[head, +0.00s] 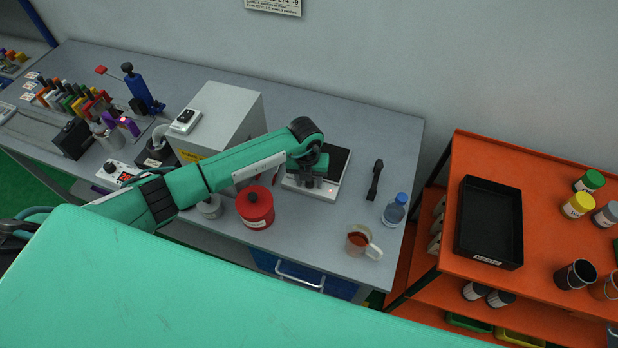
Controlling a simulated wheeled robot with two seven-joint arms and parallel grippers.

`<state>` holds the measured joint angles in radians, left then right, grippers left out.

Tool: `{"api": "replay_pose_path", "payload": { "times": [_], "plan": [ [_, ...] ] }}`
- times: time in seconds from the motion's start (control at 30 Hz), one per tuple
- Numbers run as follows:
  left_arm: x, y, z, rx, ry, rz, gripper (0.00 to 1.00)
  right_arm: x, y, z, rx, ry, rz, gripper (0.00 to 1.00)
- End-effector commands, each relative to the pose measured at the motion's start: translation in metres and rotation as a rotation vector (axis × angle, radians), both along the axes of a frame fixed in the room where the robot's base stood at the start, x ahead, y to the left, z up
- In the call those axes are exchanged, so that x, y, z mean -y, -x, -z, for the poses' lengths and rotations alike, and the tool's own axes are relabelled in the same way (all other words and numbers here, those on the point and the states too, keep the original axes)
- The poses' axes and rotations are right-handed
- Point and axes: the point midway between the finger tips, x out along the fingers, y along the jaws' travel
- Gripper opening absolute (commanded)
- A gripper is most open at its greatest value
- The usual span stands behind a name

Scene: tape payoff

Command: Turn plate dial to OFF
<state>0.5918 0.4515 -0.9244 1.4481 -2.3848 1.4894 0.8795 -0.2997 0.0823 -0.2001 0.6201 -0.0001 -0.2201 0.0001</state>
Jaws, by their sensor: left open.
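A white device with a black square plate on top (337,160) stands on the grey bench, right of the grey cabinet. My left arm reaches across from the left, and my left gripper (312,180) is over the front left part of this device. The gripper is open, but its fingertips are small and partly hidden by the wrist. I cannot make out a dial on the device; the gripper covers part of its front. I cannot tell whether the gripper touches it. My right gripper is not in view.
A red canister (256,212) stands close left of the gripper. An orange cart (540,165) stands far right.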

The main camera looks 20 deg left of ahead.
Motion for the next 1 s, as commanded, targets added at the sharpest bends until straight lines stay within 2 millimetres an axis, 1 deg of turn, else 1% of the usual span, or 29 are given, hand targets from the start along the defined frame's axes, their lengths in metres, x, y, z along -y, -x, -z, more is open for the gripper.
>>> {"api": "replay_pose_path", "payload": {
  "times": [0.03,0.23,0.27,0.47,0.67,0.87,1.0],
  "plan": [
    [0.0001,-0.0001,-0.0002,0.000,0.000,0.000,0.41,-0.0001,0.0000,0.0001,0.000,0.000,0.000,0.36],
    [-0.0001,-0.0002,-0.0005,0.000,0.000,0.000,0.01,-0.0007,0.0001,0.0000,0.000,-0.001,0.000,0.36],
    [-0.0001,-0.0002,-0.0005,0.000,0.000,0.000,0.00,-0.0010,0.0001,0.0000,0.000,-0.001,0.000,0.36],
    [-0.0001,-0.0003,-0.0006,0.001,0.001,-0.012,0.00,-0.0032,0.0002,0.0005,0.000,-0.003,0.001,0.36],
    [0.0001,-0.0005,-0.0003,0.000,0.001,-0.079,0.00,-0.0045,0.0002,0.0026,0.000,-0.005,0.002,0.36],
    [0.0008,-0.0006,-0.0003,0.002,0.003,-0.218,0.00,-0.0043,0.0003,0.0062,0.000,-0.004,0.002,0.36],
    [0.0012,-0.0007,-0.0005,0.002,0.004,-0.346,0.00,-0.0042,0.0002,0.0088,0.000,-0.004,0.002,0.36]
  ]
}}
